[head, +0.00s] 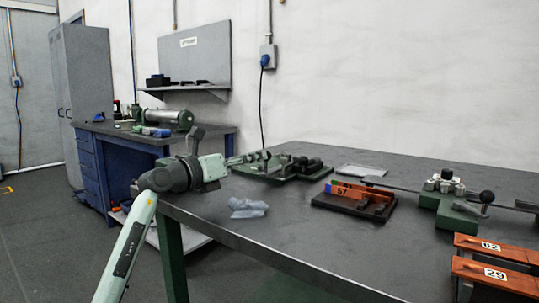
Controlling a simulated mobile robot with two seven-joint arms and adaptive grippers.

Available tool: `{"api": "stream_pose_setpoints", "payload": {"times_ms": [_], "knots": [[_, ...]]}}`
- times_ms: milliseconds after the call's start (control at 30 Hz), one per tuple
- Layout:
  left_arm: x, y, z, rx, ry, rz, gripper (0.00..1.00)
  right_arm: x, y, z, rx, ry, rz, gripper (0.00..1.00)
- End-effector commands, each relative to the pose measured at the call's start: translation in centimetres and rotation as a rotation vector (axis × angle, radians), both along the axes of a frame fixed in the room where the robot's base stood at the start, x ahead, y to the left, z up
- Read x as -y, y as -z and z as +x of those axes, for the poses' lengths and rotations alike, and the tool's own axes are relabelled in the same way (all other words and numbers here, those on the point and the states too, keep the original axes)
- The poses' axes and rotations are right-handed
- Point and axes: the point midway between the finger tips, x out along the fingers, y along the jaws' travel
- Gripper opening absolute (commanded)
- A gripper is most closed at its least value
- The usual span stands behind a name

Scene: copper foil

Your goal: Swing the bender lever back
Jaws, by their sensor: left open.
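A green bender-like fixture (458,212) stands at the right of the grey workbench. It has a short lever (475,208) ending in a black ball knob (487,197), and a thin rod runs through the fixture. My left gripper (258,157) reaches over the bench's left edge, far from this fixture. It is open, and its fingers are small and overlap the green-based tool behind them. I see nothing held in it. My right gripper is not in view.
A green-based tool (292,168) stands at the back of the workbench (300,231). A dark tray with an orange block marked 57 (350,192) sits mid-bench. A crumpled pale cloth (248,208) lies near the front edge. Orange bins (495,273) are at front right.

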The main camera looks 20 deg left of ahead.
Motion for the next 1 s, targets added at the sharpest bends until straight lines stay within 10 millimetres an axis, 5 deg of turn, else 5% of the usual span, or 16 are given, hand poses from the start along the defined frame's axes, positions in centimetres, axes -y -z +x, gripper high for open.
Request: {"api": "stream_pose_setpoints", "payload": {"times_ms": [300,700,1000], "knots": [[2.2,-0.1,4.3,0.0,0.002,-0.004,0.43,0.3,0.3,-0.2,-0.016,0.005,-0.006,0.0],[2.7,0.0,5.1,0.001,0.002,-0.001,0.43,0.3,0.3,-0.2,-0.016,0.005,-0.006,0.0],[2.6,0.0,5.1,0.001,0.002,-0.002,0.05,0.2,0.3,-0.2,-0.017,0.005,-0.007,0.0]]}}
